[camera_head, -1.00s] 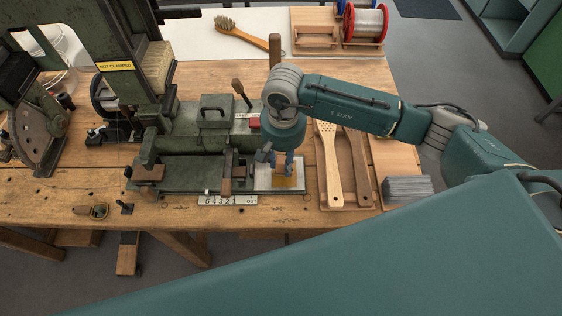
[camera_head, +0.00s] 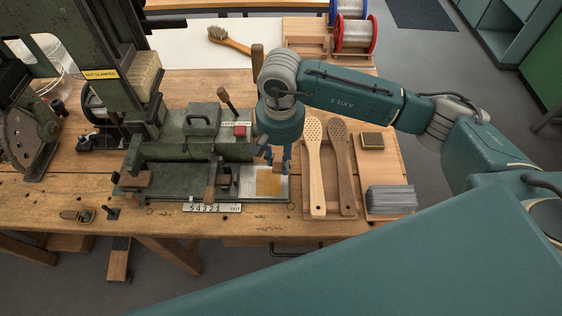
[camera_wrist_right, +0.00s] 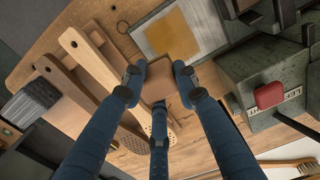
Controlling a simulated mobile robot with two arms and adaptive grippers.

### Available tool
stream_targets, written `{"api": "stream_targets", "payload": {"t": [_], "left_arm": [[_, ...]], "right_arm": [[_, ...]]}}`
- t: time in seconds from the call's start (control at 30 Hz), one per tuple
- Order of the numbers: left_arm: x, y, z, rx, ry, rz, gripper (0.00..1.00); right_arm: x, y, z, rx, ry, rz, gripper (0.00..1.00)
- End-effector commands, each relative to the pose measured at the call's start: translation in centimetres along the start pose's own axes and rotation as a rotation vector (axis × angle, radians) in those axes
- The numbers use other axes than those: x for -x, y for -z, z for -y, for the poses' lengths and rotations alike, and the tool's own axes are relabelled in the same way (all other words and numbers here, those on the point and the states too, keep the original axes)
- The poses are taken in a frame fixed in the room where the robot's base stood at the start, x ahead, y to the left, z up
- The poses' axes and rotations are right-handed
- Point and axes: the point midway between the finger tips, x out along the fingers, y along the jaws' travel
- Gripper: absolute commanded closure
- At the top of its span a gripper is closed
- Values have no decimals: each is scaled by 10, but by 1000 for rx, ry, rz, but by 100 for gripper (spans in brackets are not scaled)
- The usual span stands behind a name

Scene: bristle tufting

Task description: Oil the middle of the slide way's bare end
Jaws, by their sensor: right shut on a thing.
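The slide way (camera_head: 180,178) is a dark green bed on the bench's front. Its bare end is a pale metal plate (camera_head: 247,184) on the right, with a yellow-brown oily patch (camera_head: 269,183) around its middle; the plate (camera_wrist_right: 207,20) and patch (camera_wrist_right: 168,35) also show in the right wrist view. My right gripper (camera_head: 279,160) is just behind the patch, pointing down. In the wrist view its fingers (camera_wrist_right: 158,72) are shut on a small tan block (camera_wrist_right: 157,84), which appears apart from the patch. The block's underside is hidden. My left gripper is not in view.
A pale perforated paddle (camera_head: 315,170) and a darker one (camera_head: 341,165) lie right of the plate. Beyond them are a small dark-topped block (camera_head: 372,140) and a grey bristle bundle (camera_head: 390,199). A lever (camera_head: 212,180) crosses the slide way. A red button (camera_head: 240,131) sits behind.

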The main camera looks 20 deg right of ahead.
Motion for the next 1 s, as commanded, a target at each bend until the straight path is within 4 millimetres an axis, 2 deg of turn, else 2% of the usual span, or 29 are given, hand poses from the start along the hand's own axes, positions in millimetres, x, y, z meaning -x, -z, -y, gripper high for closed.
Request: {"api": "stream_targets", "payload": {"t": [0.3, 0.87, 0.93, 1.0], "left_arm": [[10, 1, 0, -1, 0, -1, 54], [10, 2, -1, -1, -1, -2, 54], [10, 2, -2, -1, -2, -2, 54], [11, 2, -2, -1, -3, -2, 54]], "right_arm": [[28, 2, 1, -10, 0, -1, 95], [29, 2, 2, -12, 0, 0, 95], [33, 1, 0, -4, 2, -1, 95], [46, -2, -5, 27, 10, -3, 95]]}}
